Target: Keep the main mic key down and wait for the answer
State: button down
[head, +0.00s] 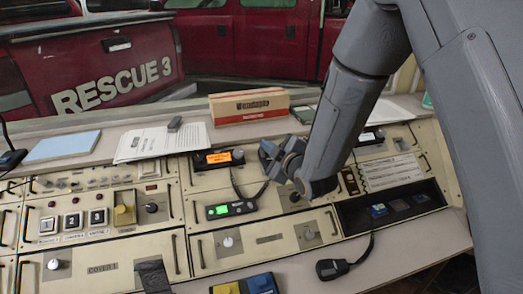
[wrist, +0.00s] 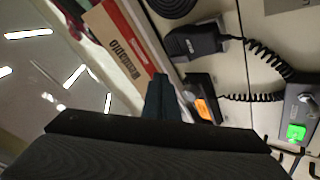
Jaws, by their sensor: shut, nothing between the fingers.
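My gripper (head: 272,152) is shut and empty, in front of the back row of the console in the head view. In the wrist view its dark fingertips (wrist: 165,97) are together beside the orange-lit unit (wrist: 203,108). A black hand microphone (wrist: 195,42) with a coiled cord lies apart from the fingertips there; my gripper seems to hide it in the head view. Another black hand microphone (head: 333,268) lies on the front ledge. A yellow key (head: 226,288) and a blue key (head: 261,284) show at the bottom edge. I cannot tell which control is the main mic key.
A green-lit radio unit (head: 231,209) sits below the orange display (head: 219,157). Knobs and handles stick up from the panels. The front ledge is partly clear.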

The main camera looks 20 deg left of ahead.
jog(key=shift+s+d+r+p, duration=0.25)
jog(key=shift+s+r+p, duration=0.1)
jog(key=shift+r, duration=0.25)
jog(key=shift+s+d+r+p, duration=0.2)
jog(key=shift+s+r+p, duration=0.1)
jog(key=shift+r, duration=0.25)
jog(key=s+d+f+m+g+h, duration=0.1)
jog(key=d+m+h, duration=0.15)
jog(key=d, duration=0.45)
jog(key=d+f+m+g+h+b, duration=0.1)
jog(key=d+f+m+h, duration=0.15)
jog(key=d, duration=0.35)
jog(key=s+d+f+m+g+h, duration=0.1)
jog(key=d+m+h, duration=0.15)
jog(key=d, duration=0.45)
jog(key=s+d+m+g+h, duration=0.1)
jog(key=s+d+m+g, duration=0.2)
jog(key=s+d+m, duration=0.2)
jog(key=s+d+f+m+g+h+b, duration=0.1)
jog(key=s+d+m+g, duration=0.3)
jog(key=s+d, duration=0.7)
jog(key=s+m, duration=0.1)
jog(key=s, duration=0.4)
jog(key=shift+s+m+g, duration=0.15)
jog(key=shift+m+g, duration=0.15)
jog(key=shift+m, duration=0.05)
